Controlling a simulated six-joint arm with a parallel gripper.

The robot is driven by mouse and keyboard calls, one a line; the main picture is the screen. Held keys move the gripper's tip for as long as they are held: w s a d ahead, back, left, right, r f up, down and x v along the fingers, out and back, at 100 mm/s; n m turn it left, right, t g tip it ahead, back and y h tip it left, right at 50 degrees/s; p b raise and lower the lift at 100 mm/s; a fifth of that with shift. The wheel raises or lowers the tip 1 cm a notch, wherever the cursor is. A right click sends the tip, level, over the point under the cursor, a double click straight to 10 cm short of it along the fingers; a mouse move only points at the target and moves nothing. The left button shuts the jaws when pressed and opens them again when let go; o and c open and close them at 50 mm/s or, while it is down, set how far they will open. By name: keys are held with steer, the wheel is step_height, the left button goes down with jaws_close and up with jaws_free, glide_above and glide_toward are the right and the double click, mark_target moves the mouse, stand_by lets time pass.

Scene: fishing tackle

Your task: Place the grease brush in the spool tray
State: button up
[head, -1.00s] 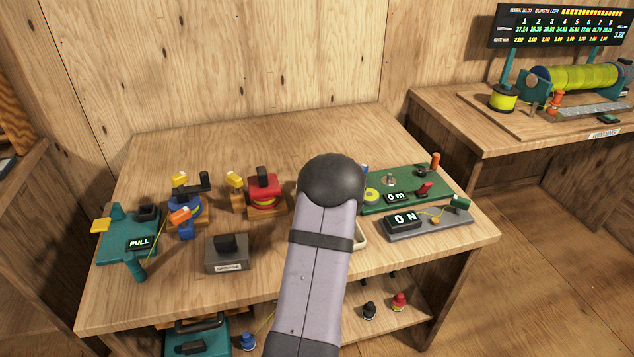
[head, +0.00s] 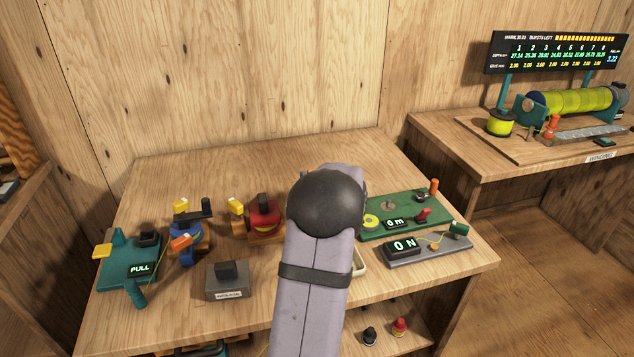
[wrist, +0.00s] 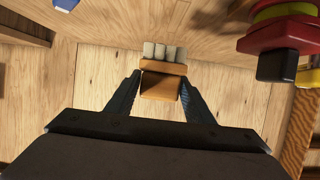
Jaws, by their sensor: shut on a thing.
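In the wrist view my gripper (wrist: 160,78) is shut on the grease brush (wrist: 162,68), which has an orange-brown wooden body and a row of pale grey bristles pointing away from me. The brush is held between the two dark fingers. In the head view my own arm hides the gripper and the brush. A cream-rimmed tray (head: 360,262), perhaps the spool tray, shows only as a sliver at the right of my arm; the rest is hidden.
A red reel (head: 264,215) and a blue reel (head: 187,235) stand left of my arm. A grey block (head: 226,280) sits in front of them. A green board (head: 405,213) and an ON-display scale (head: 430,245) lie on the right. The table's back left is clear.

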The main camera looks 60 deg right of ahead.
steer(key=s+d+r+m+g+h, duration=0.1)
steer(key=s+r, duration=0.1)
steer(key=s, duration=0.9)
steer(key=s+d+r+m+g+h, duration=0.1)
steer(key=s+r+m, duration=0.1)
steer(key=s, duration=0.9)
steer(key=w+a+f+n+t+y, duration=0.25)
steer(key=w+a+n, duration=0.2)
steer(key=a, duration=0.35)
steer(key=w+a+f+n+t+y, duration=0.1)
steer(key=w+a+n+t+y, duration=0.3)
steer(key=a, duration=0.3)
steer(key=shift+m+g+h, duration=0.25)
steer(key=shift+m+g, duration=0.4)
steer(key=shift+g, duration=0.1)
steer(key=shift+w+a+f, duration=0.1)
steer(key=shift+w+f, duration=0.1)
steer(key=shift+f, duration=2.2)
steer(key=shift+w+a+f, duration=0.1)
steer(key=shift+w+f, duration=0.05)
steer(key=shift+f, duration=2.25)
steer(key=shift+f+b, duration=0.1)
steer(key=shift+b, duration=0.2)
steer(key=o, duration=1)
steer(key=shift+o, duration=0.2)
